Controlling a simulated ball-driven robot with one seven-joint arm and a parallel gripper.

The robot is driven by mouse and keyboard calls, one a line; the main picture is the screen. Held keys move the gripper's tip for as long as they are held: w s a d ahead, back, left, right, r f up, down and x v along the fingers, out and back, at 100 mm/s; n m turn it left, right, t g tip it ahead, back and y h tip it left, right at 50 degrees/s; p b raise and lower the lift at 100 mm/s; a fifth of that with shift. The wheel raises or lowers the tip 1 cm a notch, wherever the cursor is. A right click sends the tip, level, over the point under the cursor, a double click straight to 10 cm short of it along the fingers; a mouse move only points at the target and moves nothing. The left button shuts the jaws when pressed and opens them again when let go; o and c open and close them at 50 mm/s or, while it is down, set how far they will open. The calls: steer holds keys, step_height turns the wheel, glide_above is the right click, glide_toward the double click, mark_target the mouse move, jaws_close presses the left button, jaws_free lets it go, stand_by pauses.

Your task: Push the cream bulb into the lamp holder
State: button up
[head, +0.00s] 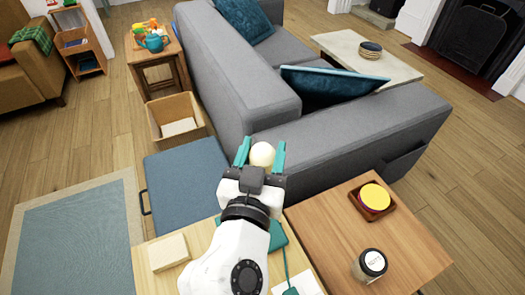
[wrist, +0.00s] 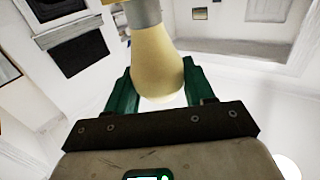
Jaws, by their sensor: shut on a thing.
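The cream bulb (head: 262,156) is held between the teal fingers of my gripper (head: 261,151), which is shut on it. In the wrist view the bulb (wrist: 158,62) has its rounded end toward the gripper body and its grey metal collar (wrist: 144,13) pointing away, at the top edge. I cannot make out the lamp holder for certain. A teal block (head: 279,236) with a teal cord lies on the wooden table behind my arm, partly hidden by it. The held bulb is beyond that table's far edge in the picture.
A grey sofa (head: 330,130) stands just beyond the gripper. A blue-topped seat (head: 185,190) and open box (head: 154,130) stand left.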

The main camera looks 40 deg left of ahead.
steer(key=shift+f+b, duration=0.5)
steer(key=shift+f, duration=0.05)
steer(key=o, duration=1.2)
steer(key=shift+s+d, duration=0.1)
steer(key=shift+s, duration=0.05)
steer(key=shift+b+v, duration=0.45)
steer(key=shift+v, duration=2.9)
